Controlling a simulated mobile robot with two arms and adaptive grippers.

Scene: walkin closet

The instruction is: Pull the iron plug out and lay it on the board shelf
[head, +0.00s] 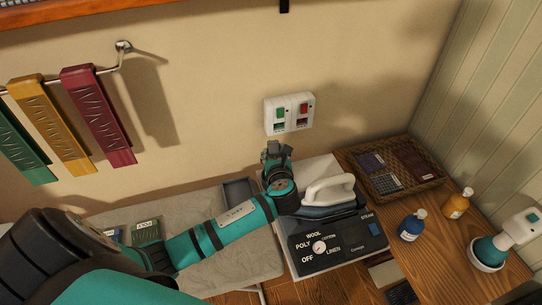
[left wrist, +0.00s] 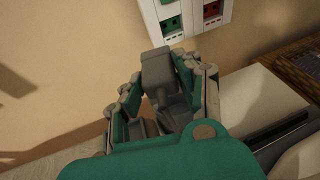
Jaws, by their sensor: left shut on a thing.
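My left gripper (head: 277,165) is shut on the dark grey plug (head: 273,149), just below the wall socket (head: 289,113). In the left wrist view the plug (left wrist: 157,70) stands up between the two fingers, apart from the socket (left wrist: 185,15). The socket is white, with a green switch on the left and a red switch on the right. The iron (head: 330,200), with a pale handle, is right of the gripper, behind a grey dial panel. A pale padded board (head: 235,268) lies below my left arm; I cannot tell which surface is the board shelf. My right gripper is not in view.
A dark shallow tray (head: 238,191) lies behind my forearm. A wicker basket (head: 408,182), a blue bottle (head: 411,226), an orange bottle (head: 457,204) and a teal-and-white sprayer (head: 493,246) stand on the wooden top at right. Coloured cloths (head: 98,115) hang at left.

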